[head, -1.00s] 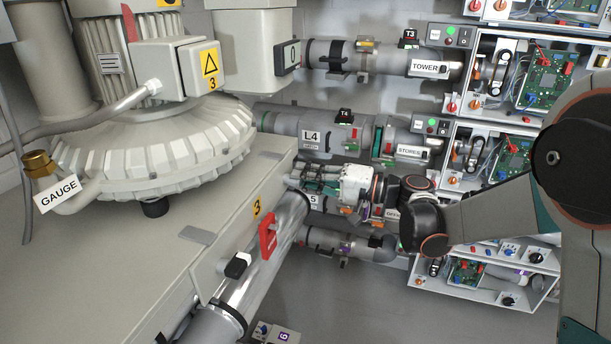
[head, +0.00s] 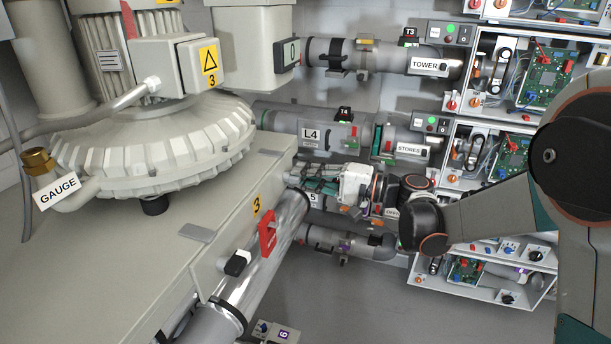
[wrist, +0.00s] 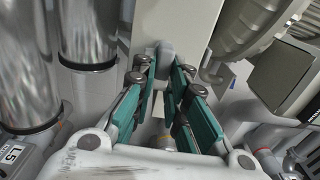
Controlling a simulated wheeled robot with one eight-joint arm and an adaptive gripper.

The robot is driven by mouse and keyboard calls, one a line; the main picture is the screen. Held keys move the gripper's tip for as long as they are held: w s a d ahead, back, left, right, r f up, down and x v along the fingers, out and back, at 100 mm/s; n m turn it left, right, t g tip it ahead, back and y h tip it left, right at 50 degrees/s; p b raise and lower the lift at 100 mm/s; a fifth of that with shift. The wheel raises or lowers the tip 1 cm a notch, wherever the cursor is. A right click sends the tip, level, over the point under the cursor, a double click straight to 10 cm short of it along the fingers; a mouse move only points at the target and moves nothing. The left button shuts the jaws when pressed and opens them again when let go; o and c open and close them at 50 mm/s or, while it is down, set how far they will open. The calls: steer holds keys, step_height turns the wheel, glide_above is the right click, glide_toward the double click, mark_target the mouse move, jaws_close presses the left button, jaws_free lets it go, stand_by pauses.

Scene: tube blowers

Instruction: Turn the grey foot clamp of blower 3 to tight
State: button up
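Blower 3 (head: 150,150) is the large pale ribbed housing on a grey base marked 3, at the left of the head view. My gripper (head: 303,176) is beside the right end of that base, fingers pointing left. In the wrist view a rounded grey clamp handle (wrist: 165,52) stands against the pale end face of the base. My gripper (wrist: 164,70) has its two green-padded fingertips on either side of this handle, with a gap between them. Firm contact with the handle is not clear.
A shiny pipe with a red handle (head: 267,237) and a black knob (head: 237,263) runs along the base's front. Labelled tubes such as L4 (head: 311,134) and open electronics boxes (head: 500,150) are behind and right. Metal cylinders (wrist: 85,35) stand left in the wrist view.

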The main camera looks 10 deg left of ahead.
steer(key=o, duration=0.4)
steer(key=shift+c, duration=0.2)
steer(key=d, duration=1.2)
steer(key=shift+s, duration=0.45)
